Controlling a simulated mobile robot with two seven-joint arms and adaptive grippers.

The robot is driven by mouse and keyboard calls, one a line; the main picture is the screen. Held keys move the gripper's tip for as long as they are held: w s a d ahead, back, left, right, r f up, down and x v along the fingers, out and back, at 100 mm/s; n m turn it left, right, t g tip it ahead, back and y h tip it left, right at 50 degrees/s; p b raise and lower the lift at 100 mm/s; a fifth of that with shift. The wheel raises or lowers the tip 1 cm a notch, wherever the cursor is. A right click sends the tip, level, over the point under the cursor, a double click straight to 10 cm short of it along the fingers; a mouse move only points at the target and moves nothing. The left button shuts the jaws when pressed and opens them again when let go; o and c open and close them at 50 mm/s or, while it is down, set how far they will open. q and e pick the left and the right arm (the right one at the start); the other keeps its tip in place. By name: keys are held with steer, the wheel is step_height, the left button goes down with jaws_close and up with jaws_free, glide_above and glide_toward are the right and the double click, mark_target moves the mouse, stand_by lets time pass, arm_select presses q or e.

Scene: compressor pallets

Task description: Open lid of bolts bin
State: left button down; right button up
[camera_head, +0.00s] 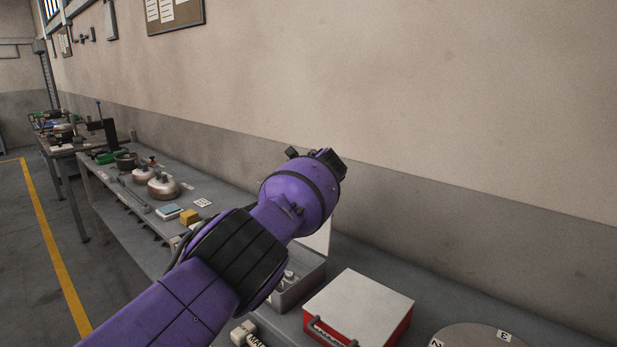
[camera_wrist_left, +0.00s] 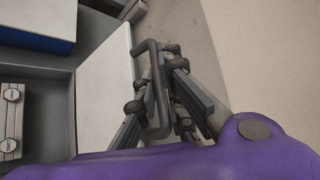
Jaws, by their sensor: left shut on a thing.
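The bolts bin is a grey open box (camera_head: 300,287), partly hidden behind my left arm in the head view. Its white lid (camera_head: 318,238) stands raised at the back, near the wall. In the left wrist view the lid (camera_wrist_left: 103,90) shows as a pale panel with a dark bar handle (camera_wrist_left: 151,75). My left gripper (camera_wrist_left: 158,92) is shut on that handle. Large hex-headed bolts (camera_wrist_left: 12,120) lie inside the bin. In the head view my left gripper is hidden behind its arm. My right gripper is in neither view.
A red box with a closed white lid (camera_head: 358,305) stands just right of the bin. A round disc (camera_head: 478,336) lies further right on the grey bench. A blue box (camera_wrist_left: 40,38) is beside the bin in the wrist view. The wall runs close behind.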

arm_select(q)
steer(key=c, duration=2.1)
jaws_free()
steer(key=shift+a, duration=0.1)
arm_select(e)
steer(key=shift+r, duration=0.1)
arm_select(q)
steer(key=shift+s+d+r, duration=0.2)
steer(key=shift+s+d, duration=0.1)
steer(key=shift+s, duration=0.05)
steer(key=shift+v, duration=0.9)
steer(key=v, duration=0.9)
steer(key=shift+s+a, duration=0.2)
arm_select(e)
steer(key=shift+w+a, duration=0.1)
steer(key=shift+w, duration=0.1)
